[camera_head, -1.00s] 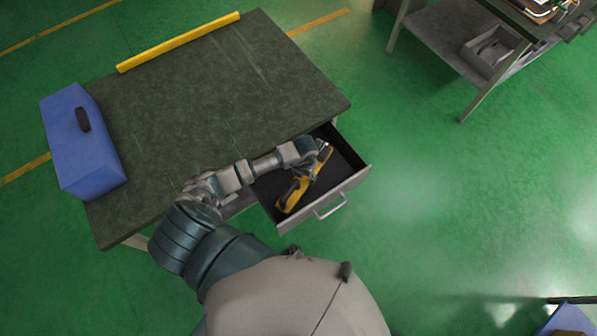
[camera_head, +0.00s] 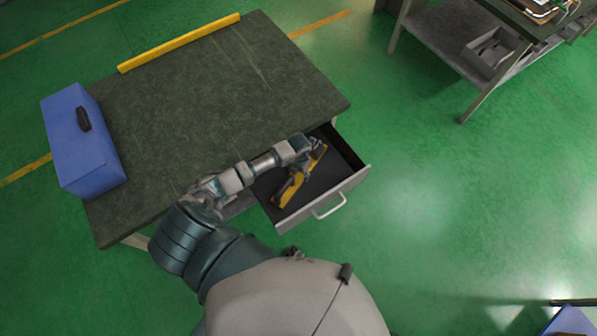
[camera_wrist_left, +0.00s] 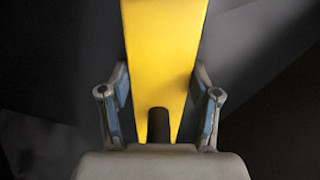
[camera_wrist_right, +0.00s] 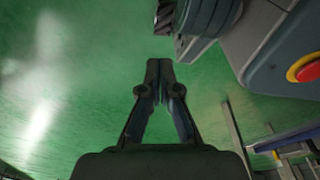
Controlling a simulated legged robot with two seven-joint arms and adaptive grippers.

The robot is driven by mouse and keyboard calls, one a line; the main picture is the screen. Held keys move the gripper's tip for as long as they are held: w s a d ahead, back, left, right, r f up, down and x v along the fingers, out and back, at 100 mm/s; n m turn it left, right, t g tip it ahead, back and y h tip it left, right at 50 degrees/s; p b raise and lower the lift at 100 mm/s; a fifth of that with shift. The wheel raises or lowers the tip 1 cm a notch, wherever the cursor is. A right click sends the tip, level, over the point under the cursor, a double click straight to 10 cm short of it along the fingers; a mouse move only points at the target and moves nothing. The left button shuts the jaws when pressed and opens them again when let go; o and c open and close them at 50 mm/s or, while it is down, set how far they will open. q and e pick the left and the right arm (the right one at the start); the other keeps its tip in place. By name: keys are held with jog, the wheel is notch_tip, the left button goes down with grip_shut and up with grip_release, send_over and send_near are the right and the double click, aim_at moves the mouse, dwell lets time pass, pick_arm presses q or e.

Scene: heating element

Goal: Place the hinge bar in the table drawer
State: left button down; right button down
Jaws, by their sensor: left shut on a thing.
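A yellow bar with dark parts, which I take as the hinge bar (camera_head: 289,193), lies slantwise within the open drawer (camera_head: 345,183) in the head view. My left gripper (camera_head: 309,161) reaches down over the drawer and is shut on the bar. The left wrist view shows the yellow bar (camera_wrist_left: 165,60) between the two fingers of the left gripper (camera_wrist_left: 160,95), with dark drawer surfaces around it. I cannot tell whether the bar touches the drawer floor. My right gripper (camera_wrist_right: 160,70) shows only in its wrist view, with its fingertips together and nothing in them, over green floor.
The dark table (camera_head: 215,85) stands above the drawer. A blue box (camera_head: 85,150) sits on its left end and a yellow strip (camera_head: 180,42) lies along its back edge. A second table with a grey bin (camera_head: 488,52) stands at top right. The floor between is clear.

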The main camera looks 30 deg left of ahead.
pick_arm(q)
jog(key=shift+w+d, duration=0.1)
jog(key=shift+d, duration=0.05)
jog(key=shift+c, duration=1.2)
grip_release()
jog(key=shift+a+f, duration=0.15)
jog(key=shift+a, duration=0.3)
notch_tip(320, 180, up, 12)
jog(key=p, duration=0.1)
pick_arm(e)
jog(key=s, duration=0.1)
jog(key=s+f, duration=0.1)
jog(key=s, duration=0.1)
jog(key=shift+d+f, duration=0.25)
pick_arm(q)
jog(key=shift+d+r, duration=0.2)
jog(key=shift+d, duration=0.05)
pick_arm(e)
jog(key=shift+d, duration=0.15)
